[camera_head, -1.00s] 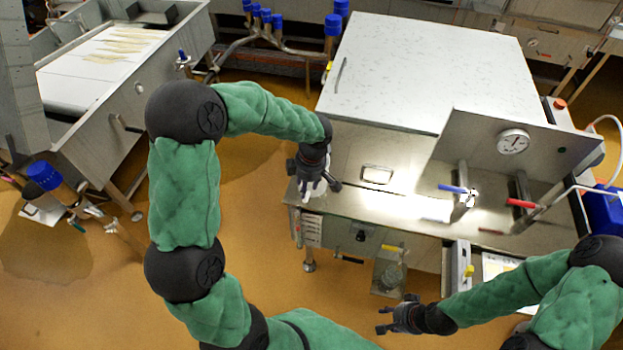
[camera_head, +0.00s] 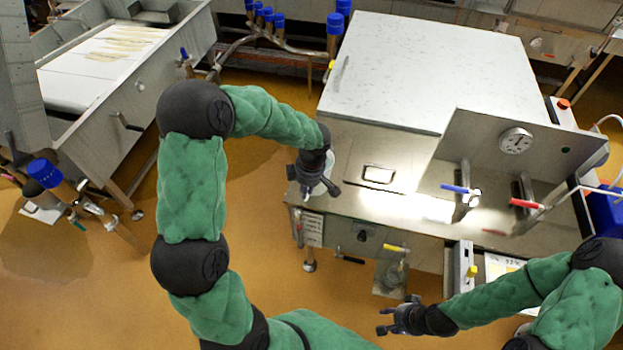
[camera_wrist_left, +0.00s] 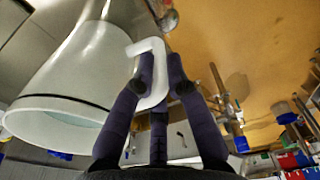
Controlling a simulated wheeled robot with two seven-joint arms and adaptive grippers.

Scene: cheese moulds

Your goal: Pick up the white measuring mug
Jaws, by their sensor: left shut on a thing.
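The white measuring mug (camera_wrist_left: 88,65) fills the left of the left wrist view, with its wide rim at lower left. Its handle (camera_wrist_left: 153,75) lies between the fingers of my left gripper (camera_wrist_left: 162,82), which is shut on it. In the head view the mug (camera_head: 329,163) is mostly hidden behind my left gripper (camera_head: 319,188), at the left end of the steel worktop. I cannot tell whether the mug's base clears the worktop. My right gripper (camera_head: 385,318) is open and empty, in front of the worktop and low in the view.
A large pale-topped box (camera_head: 430,70) stands behind the worktop (camera_head: 410,207). A steel panel with a gauge (camera_head: 516,140), a blue-handled valve (camera_head: 456,189) and a red-handled valve (camera_head: 525,204) are to the right. A steel vat (camera_head: 125,95) stands at left, with open floor between.

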